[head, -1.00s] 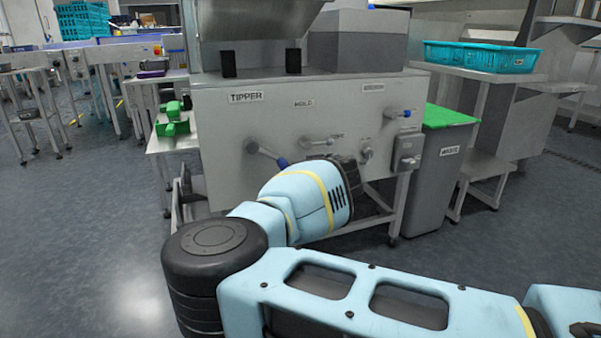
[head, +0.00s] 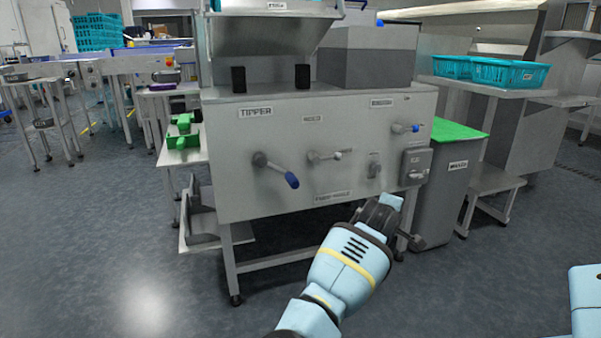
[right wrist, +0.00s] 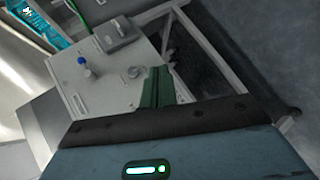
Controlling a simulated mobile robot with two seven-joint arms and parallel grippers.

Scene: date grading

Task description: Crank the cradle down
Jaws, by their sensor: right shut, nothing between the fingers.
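The crank with a blue grip (head: 291,180) sits below the TIPPER label (head: 255,112) on the machine's front panel, its arm slanting down to the right. A steel hopper-like part (head: 270,38) tops the machine, and a low grey tray-like part (head: 205,226) sits at its left; I cannot tell which is the cradle. My right gripper (head: 388,204) is shut and empty, in front of the panel's lower right, apart from the crank. Its dark green fingers (right wrist: 157,87) show together in the right wrist view. My left gripper is out of view.
A second lever (head: 325,156) and a blue-knobbed handle (head: 408,128) are on the same panel, with a grey switch box (head: 415,165) at its right. A green-lidded waste bin (head: 455,175) stands right of the machine. The floor at front left is clear.

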